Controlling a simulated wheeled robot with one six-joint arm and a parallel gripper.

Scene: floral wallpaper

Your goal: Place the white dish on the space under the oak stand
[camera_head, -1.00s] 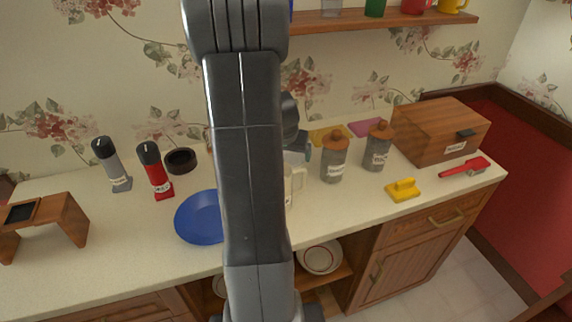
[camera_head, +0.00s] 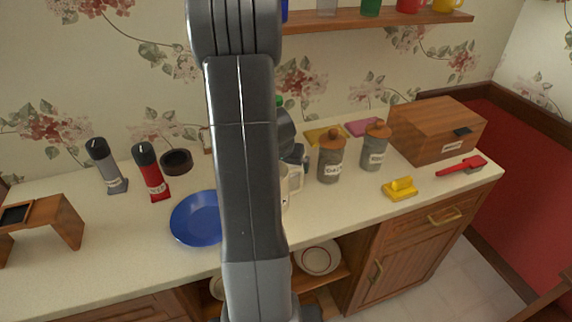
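The wooden stand (camera_head: 62,222), likely the oak stand, is at the left end of the counter. It has a dark inset on top and open space between its legs. A white dish with a red ring (camera_head: 318,258) lies in the open shelf below the counter. Another pale dish (camera_head: 217,288) is partly hidden there by my arm. I cannot tell which is the task's dish. My arm fills the middle of the view. Part of its wrist shows at its right edge, above a cream mug-like thing (camera_head: 293,180). The fingers are hidden, and no held object shows.
A blue plate (camera_head: 195,218) lies left of my arm, with red (camera_head: 151,172) and grey (camera_head: 106,166) bottles and a dark bowl (camera_head: 176,162) behind. Counter between stand and blue plate is clear.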

